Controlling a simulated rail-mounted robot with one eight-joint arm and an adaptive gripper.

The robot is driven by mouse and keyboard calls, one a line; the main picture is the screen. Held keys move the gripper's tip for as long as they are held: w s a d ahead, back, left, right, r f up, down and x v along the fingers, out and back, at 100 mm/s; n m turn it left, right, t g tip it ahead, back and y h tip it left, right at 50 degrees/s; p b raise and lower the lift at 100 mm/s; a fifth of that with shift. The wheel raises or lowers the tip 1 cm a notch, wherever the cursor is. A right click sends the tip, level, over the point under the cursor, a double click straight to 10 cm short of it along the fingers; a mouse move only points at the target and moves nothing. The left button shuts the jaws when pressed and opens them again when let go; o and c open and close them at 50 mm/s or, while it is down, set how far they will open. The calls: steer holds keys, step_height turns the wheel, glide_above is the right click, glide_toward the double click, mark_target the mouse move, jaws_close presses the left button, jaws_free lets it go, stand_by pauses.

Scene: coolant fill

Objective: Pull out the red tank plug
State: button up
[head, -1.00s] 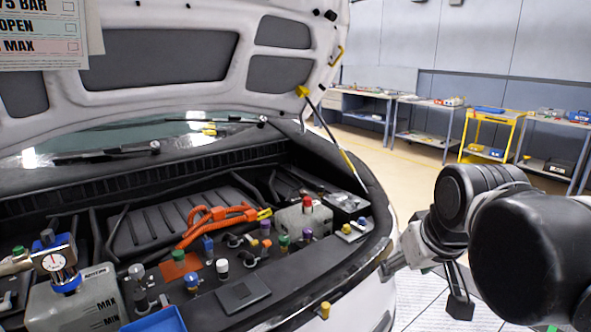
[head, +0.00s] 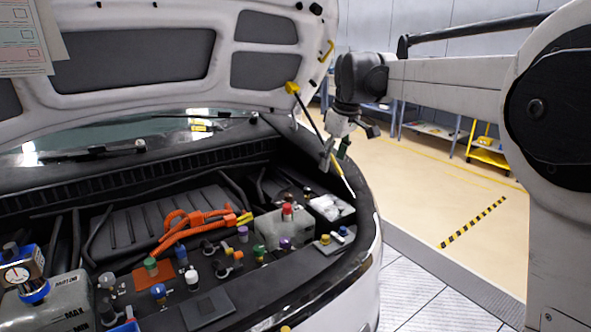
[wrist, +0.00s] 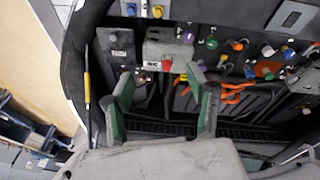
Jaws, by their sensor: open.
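The red tank plug (head: 287,210) sits upright on top of a grey tank (head: 290,232) at the right side of the engine bay. In the wrist view the red plug (wrist: 167,64) shows small, by the edge of the grey tank (wrist: 165,46). My gripper (head: 334,155) is above and to the right of the tank in the head view, near the hood's prop strut. In the wrist view my gripper (wrist: 160,76) has its two green-padded fingers spread wide, nothing between them. The plug appears between the fingertips in the picture, well beyond them.
The open hood (head: 150,50) hangs over the bay. The yellow-ended prop strut (head: 318,133) stands close to my gripper. Orange hoses (head: 190,228) and several coloured caps lie left of the tank. A black battery-like box (head: 333,210) is just right of it.

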steer(key=w+a+f+n+g+p, duration=0.1)
steer(key=w+a+f+n, duration=0.15)
steer(key=w, duration=0.25)
steer(key=w+a+f+n+p, duration=0.1)
steer(key=w+a+f, duration=0.1)
steer(key=w+a, duration=0.3)
steer(key=n+g+p, duration=0.2)
steer(key=n, duration=0.1)
glide_toward(287, 205)
steer(key=f, duration=0.7)
steer(key=a+f, duration=0.1)
steer(key=f, duration=0.2)
steer(key=shift+s+a+f+p, duration=0.1)
steer(key=shift+s+f+p, duration=0.15)
steer(key=shift+p, duration=0.1)
steer(key=c, duration=1)
steer(key=shift+r, duration=0.4)
steer(key=shift+r+p, duration=0.8)
steer(key=shift+r, duration=1.55)
